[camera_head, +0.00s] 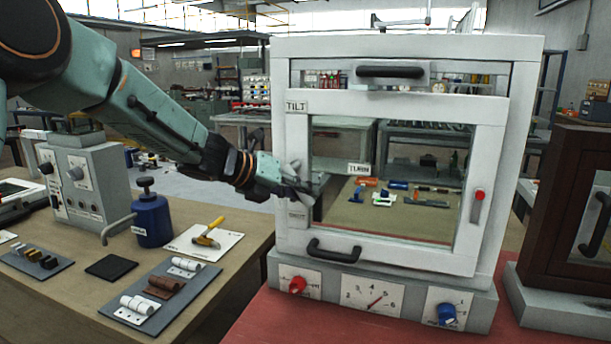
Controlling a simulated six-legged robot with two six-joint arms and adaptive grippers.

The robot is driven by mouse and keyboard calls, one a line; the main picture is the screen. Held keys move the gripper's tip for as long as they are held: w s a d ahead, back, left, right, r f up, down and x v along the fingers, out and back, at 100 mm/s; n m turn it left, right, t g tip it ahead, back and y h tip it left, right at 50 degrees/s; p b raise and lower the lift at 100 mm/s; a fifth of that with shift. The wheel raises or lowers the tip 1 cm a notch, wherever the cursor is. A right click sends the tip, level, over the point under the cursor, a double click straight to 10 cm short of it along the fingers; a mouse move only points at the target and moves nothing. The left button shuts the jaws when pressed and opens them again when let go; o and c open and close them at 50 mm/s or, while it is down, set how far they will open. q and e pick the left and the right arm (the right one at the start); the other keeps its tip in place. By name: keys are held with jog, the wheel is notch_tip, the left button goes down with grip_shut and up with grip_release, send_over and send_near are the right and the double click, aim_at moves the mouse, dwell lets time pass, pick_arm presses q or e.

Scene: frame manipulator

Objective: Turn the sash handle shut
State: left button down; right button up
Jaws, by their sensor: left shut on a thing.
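A white cabinet (408,48) stands on a red surface, with a framed glass sash (395,253) in its front. My left gripper (303,187) reaches in from the left to the sash's left stile. It is shut on the sash handle there, whose shape is mostly hidden by the fingers. My right gripper is not in view.
Black pull handles sit above (390,71) and low on the sash (333,252). A red latch (479,195) is on the right stile. Knobs and a dial line the base. A brown cabinet (560,200) stands close right.

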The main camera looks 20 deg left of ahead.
pick_arm(q)
jog(key=y+p, duration=0.1)
jog(key=a+m+y+p, duration=0.1)
jog(key=p, duration=0.1)
jog(key=shift+s+a+f+m+y, duration=0.1)
jog(key=shift+a+f+m+y, duration=0.05)
jog(key=shift+f+m+y, duration=0.2)
jog(key=shift+a+f+m+g+y+p, duration=0.2)
jog(key=shift+a+m+y+p, duration=0.2)
jog(key=shift+y+p, duration=0.4)
jog(key=shift+a+f+m+g+y+p, duration=0.2)
jog(key=shift+a+y+p, duration=0.25)
jog(key=shift+y+p, duration=0.3)
jog(key=c, duration=1.5)
grip_release()
jog(key=o, duration=0.3)
jog(key=shift+w+a, duration=0.1)
jog(key=shift+w, duration=0.15)
jog(key=shift+r, duration=0.1)
jog(key=shift+s, duration=0.1)
jog(key=shift+v, duration=3.7)
